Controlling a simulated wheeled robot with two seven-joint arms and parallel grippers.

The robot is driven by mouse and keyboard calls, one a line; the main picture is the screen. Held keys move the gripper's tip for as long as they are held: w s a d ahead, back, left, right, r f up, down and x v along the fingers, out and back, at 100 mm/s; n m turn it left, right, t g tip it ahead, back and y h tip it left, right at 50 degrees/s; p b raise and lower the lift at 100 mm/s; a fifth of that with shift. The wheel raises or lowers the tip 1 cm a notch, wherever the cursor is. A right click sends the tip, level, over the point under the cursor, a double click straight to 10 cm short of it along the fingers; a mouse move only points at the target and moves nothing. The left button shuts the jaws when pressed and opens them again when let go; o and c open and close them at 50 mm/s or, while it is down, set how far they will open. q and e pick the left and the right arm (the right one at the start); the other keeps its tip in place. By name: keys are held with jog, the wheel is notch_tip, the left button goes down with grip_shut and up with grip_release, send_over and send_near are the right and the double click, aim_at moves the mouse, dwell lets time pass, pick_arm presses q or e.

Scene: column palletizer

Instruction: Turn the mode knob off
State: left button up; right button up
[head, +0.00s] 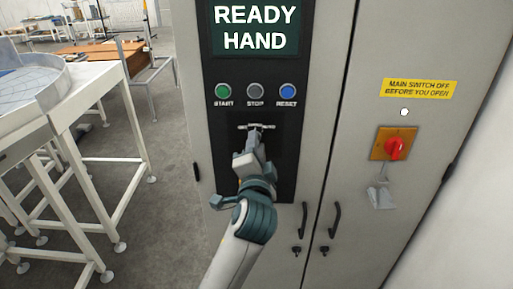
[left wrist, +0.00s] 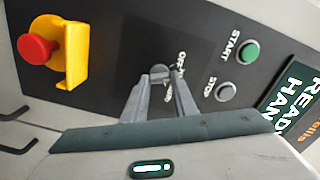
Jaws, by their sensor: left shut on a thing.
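The mode knob (left wrist: 160,72) is a small grey knob on the black panel, with partly covered white lettering around it that seems to include "OFF". In the left wrist view my left gripper (left wrist: 167,88) has its fingers at the knob, shut on it. In the head view my left gripper (head: 256,128) reaches the panel below the button row and hides most of the knob. The knob's exact setting cannot be read. The display (head: 255,28) reads "READY HAND". My right gripper is not in view.
Green start (head: 223,91), grey stop (head: 255,91) and blue reset (head: 287,91) buttons sit just above the gripper. A red mushroom button (left wrist: 36,49) on a yellow guard (left wrist: 74,50) is on the same panel. A red main switch (head: 395,148) is on the right door.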

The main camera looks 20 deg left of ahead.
pick_arm(q)
jog(key=shift+n, duration=1.6)
jog(key=o, duration=1)
jog(key=shift+o, duration=0.2)
jog(key=shift+r, duration=0.1)
